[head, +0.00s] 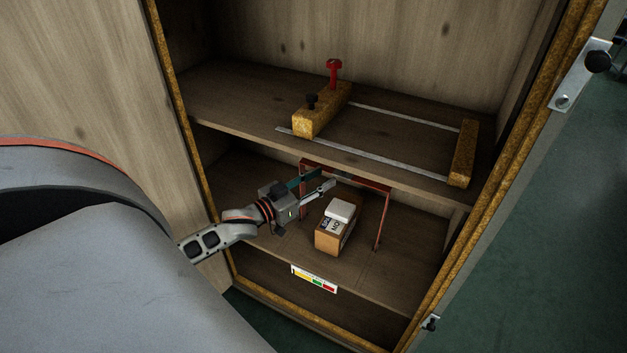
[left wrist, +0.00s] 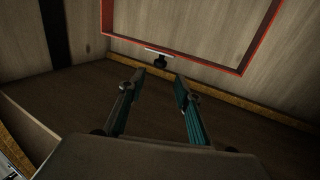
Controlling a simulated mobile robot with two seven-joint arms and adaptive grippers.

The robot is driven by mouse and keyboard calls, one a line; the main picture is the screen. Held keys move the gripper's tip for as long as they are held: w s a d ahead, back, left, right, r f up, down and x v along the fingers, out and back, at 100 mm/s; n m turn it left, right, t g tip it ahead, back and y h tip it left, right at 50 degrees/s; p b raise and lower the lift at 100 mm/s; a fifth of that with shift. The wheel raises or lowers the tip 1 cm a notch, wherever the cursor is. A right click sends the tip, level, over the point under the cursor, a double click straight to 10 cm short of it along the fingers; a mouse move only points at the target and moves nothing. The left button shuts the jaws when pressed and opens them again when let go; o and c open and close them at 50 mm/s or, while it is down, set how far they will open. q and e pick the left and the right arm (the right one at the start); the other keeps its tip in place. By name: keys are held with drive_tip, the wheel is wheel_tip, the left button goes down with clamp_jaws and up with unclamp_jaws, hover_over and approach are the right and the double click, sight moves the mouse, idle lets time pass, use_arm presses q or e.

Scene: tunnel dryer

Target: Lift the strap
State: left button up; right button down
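The strap (head: 383,219) looks like a thin red-brown arch standing over the lower shelf of the wooden cabinet, with its top bar just under the upper shelf. In the left wrist view a red band (left wrist: 262,38), apparently the strap, runs across the top beyond my fingers. My left gripper (head: 318,184) reaches into the lower compartment, just in front of the top bar. Its two fingers stand apart with nothing between them, as the left wrist view (left wrist: 160,80) shows. I cannot tell whether it touches the strap. My right gripper is not in view.
A small brown box with a white object on top (head: 329,236) stands on the lower shelf beside my gripper. The upper shelf (head: 230,101) bears a yellow-ended clamp-like frame (head: 316,113) with a red knob (head: 334,70). Cabinet side walls bound the space.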

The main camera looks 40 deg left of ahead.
use_arm(q)
drive_tip(key=shift+s+a, duration=0.2)
drive_tip(key=shift+s, duration=1)
